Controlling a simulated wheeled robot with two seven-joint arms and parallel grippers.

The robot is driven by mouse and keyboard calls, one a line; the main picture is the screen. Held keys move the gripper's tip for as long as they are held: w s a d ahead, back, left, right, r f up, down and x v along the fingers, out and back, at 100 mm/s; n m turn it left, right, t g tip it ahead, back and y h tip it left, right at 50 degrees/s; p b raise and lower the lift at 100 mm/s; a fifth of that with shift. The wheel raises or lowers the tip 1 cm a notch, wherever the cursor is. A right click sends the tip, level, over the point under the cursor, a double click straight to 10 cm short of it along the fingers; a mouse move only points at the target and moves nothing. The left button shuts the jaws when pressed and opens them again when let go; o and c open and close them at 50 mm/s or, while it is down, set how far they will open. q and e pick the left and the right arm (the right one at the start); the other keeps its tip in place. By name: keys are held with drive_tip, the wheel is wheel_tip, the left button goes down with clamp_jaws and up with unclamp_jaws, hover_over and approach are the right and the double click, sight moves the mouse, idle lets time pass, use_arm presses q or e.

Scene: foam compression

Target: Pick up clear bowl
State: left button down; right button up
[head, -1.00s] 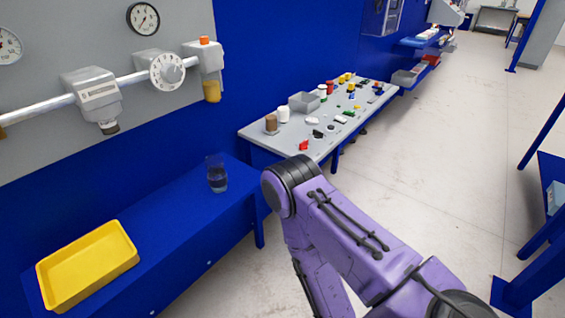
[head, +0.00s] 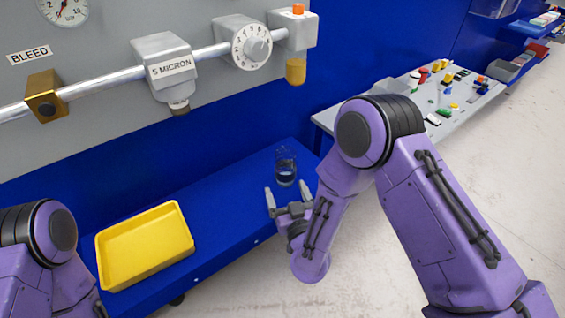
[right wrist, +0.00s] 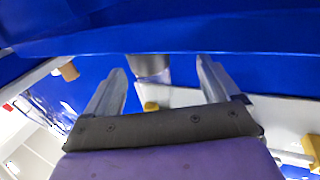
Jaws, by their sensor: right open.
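The clear bowl (head: 285,170) is a see-through, cup-shaped vessel, dark in its lower part. It stands upright on the blue bench (head: 235,200), near its right end. My right gripper (head: 287,194) is open and empty, just in front of the bowl, with its fingers apart and pointing toward it. In the right wrist view a greyish round shape (right wrist: 150,68), seemingly the bowl, shows between the open fingers, partly cut off by a blue edge. Whether a finger touches it I cannot tell. My left arm shows at the lower left, but its gripper is out of view.
A yellow tray (head: 145,245) lies on the bench to the left. Above the bench, a pipe on the grey panel carries a filter body (head: 166,68), a dial (head: 248,45) and an amber bowl (head: 296,70). A grey table (head: 440,95) with small parts stands behind my right arm.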

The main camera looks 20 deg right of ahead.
sight(290, 177)
drive_tip(key=shift+w+d, duration=0.1)
drive_tip(key=shift+w, duration=0.7)
drive_tip(key=shift+w+d, duration=0.25)
drive_tip(key=shift+w+d+r+h+p, duration=0.2)
drive_tip(key=shift+w+d+p, duration=0.2)
drive_tip(key=shift+w, duration=0.15)
drive_tip(key=shift+w+d+r+h+p, duration=0.1)
drive_tip(key=shift+w+d+r+p, duration=0.05)
drive_tip(key=shift+w+d+p, duration=0.35)
drive_tip(key=w, duration=0.2)
drive_tip(key=shift+w+a+f, duration=0.25)
drive_tip(key=shift+w+f, duration=0.05)
drive_tip(key=shift+w, duration=0.1)
drive_tip(key=shift+s, duration=0.1)
drive_tip(key=shift+c, duration=0.7)
drive_tip(key=c, duration=1.3)
drive_tip(key=shift+s+r, duration=0.1)
